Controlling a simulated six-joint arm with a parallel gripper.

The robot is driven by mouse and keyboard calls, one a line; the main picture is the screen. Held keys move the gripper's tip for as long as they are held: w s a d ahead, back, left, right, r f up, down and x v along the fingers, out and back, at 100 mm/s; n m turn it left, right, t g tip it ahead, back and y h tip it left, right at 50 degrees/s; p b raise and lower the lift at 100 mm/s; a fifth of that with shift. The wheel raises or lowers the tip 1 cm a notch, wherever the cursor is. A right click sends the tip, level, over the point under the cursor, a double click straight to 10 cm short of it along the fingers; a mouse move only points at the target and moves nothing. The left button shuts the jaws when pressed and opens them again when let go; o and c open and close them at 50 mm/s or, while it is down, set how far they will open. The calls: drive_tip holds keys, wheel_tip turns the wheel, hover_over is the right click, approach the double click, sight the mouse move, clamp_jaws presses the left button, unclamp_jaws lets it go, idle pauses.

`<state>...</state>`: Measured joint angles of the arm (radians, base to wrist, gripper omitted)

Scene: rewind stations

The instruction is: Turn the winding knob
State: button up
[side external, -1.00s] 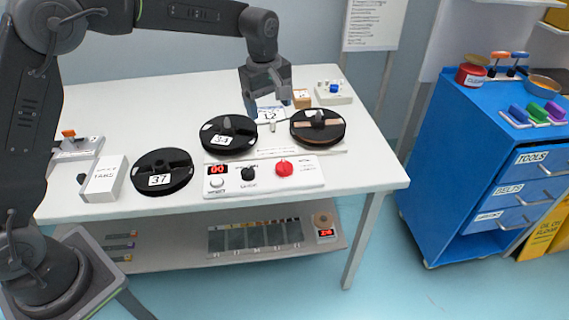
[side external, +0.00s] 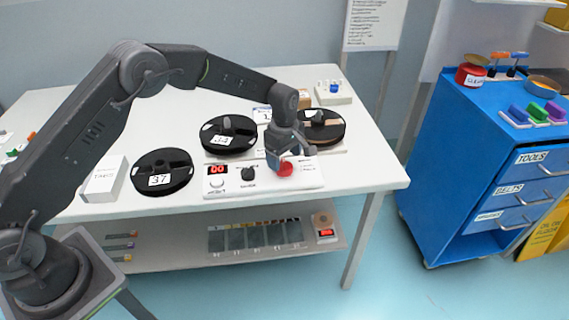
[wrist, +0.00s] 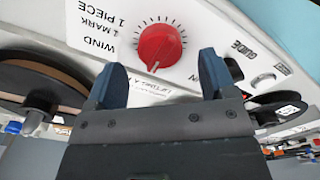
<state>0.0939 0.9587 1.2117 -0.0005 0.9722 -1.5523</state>
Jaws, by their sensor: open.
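The red winding knob (side external: 285,169) sits at the right end of the white control panel (side external: 311,176). In the wrist view the knob (wrist: 160,47) is round and red with a tick scale along one edge, beside printed text reading "WIND 1 MARK 1 PIECE". My gripper (side external: 290,156) is low over the right end of the panel, close to the knob. In the wrist view my gripper (wrist: 161,62) is open, with one blue finger to each side of the knob's position and nothing between them. I cannot tell the exact height of the fingertips above the knob.
A red "00" display (side external: 217,169) and a black knob (side external: 248,173) share the panel. Reels stand around it: reel 37 (side external: 178,162), reel 34 (side external: 213,146) and a brown-wound reel (side external: 330,133) behind my gripper. A white box (side external: 101,183) stands at left.

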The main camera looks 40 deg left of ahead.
sight(284, 164)
drive_tip(key=shift+f, duration=1.55)
drive_tip(key=c, duration=0.9)
